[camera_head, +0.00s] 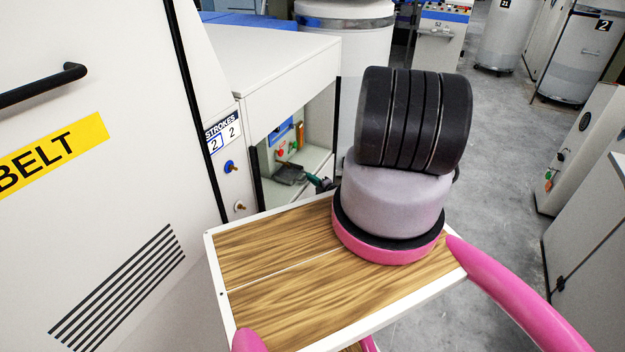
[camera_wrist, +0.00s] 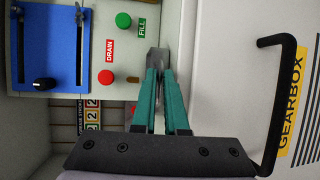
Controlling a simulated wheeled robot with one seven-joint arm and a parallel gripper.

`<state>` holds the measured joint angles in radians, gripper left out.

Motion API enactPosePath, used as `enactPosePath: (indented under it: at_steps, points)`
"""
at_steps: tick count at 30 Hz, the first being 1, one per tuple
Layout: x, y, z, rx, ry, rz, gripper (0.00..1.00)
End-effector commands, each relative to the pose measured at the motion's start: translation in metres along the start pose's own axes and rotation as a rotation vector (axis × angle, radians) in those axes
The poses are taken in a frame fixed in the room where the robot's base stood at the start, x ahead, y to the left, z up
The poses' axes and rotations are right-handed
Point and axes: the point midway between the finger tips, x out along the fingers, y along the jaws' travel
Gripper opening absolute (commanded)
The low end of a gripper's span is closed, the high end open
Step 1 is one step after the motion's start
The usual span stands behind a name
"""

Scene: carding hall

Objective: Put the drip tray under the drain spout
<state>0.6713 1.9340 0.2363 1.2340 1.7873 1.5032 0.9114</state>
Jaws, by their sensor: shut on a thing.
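In the head view my gripper (camera_head: 314,181) reaches into an open bay (camera_head: 318,140) of the white machine. A small dark grey tray (camera_head: 290,174), which looks like the drip tray, is at its fingertips, low in the bay. In the wrist view the teal fingers of my gripper (camera_wrist: 157,74) close together on a grey piece (camera_wrist: 154,57), seen nearly edge-on. A red button (camera_wrist: 106,77) with a DRAIN label (camera_wrist: 109,50) is beside it. A small brass-coloured piece (camera_wrist: 133,79) sits close to the fingers; I cannot tell whether it is the drain spout.
A green button (camera_wrist: 123,20) labelled FILL and a blue panel (camera_wrist: 46,45) are on the bay wall. A door with a black handle (camera_wrist: 273,100) marked GEARBOX stands close on the right. Left in the head view is a large cabinet (camera_head: 90,200). Grey floor (camera_head: 500,180) is clear on the right.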

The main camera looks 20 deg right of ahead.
Motion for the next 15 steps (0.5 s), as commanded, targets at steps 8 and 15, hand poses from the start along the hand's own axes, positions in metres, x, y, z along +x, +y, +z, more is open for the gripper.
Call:
enactPosePath:
  at_steps: [8,15]
  points:
    - [-0.0002,0.0,0.0,0.0,0.0,0.0,0.46]
    - [-0.0004,-0.0006,-0.0002,0.0,0.0,-0.001,0.46]
